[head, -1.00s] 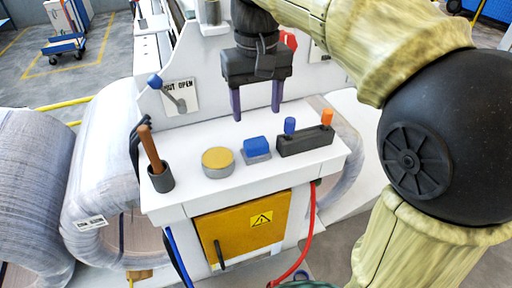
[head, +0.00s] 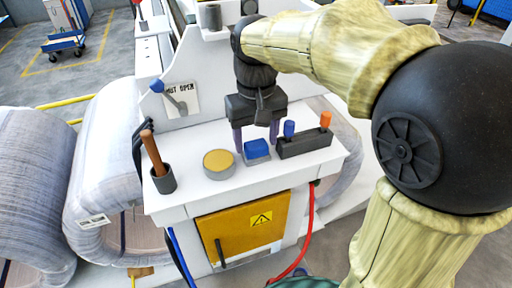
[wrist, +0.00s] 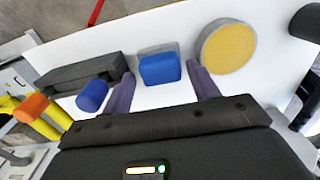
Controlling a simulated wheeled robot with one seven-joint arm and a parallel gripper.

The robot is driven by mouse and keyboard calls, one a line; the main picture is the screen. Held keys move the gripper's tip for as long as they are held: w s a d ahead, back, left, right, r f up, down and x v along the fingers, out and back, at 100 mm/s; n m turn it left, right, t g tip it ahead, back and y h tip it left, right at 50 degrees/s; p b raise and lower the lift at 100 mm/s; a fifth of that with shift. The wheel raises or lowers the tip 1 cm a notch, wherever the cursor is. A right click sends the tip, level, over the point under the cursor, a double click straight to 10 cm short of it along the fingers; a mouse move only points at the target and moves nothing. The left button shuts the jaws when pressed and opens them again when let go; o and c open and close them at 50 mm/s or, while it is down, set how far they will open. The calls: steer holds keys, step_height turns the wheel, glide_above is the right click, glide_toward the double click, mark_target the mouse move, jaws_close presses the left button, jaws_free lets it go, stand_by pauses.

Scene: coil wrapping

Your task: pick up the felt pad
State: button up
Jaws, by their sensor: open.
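The felt pad appears to be the small blue block (head: 257,149) on a grey base on the white shelf; no label confirms this. It also shows in the wrist view (wrist: 160,70), with its grey base behind it. My gripper (head: 256,141) is open, pointing down, with its two purple fingers on either side of the blue block. In the wrist view the fingertips (wrist: 163,78) flank the block with gaps on both sides. Nothing is held. I cannot tell exactly how far the fingertips are above the shelf.
A round yellow-topped tin (head: 218,163) stands close on the left. A dark holder (head: 304,145) with blue and orange handles stands close on the right. A cup with a wooden-handled tool (head: 163,180) is at the far left. The shelf's front strip is clear.

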mark_target(256, 143)
steer(key=shift+f+p, duration=0.3)
steer(key=shift+f, duration=1.2)
steer(key=c, duration=0.6)
steer(key=shift+r, duration=0.15)
steer(key=shift+c, duration=0.2)
step_height(256, 143, up, 10)
steer(key=shift+f+b, duration=0.1)
steer(key=shift+b, duration=0.95)
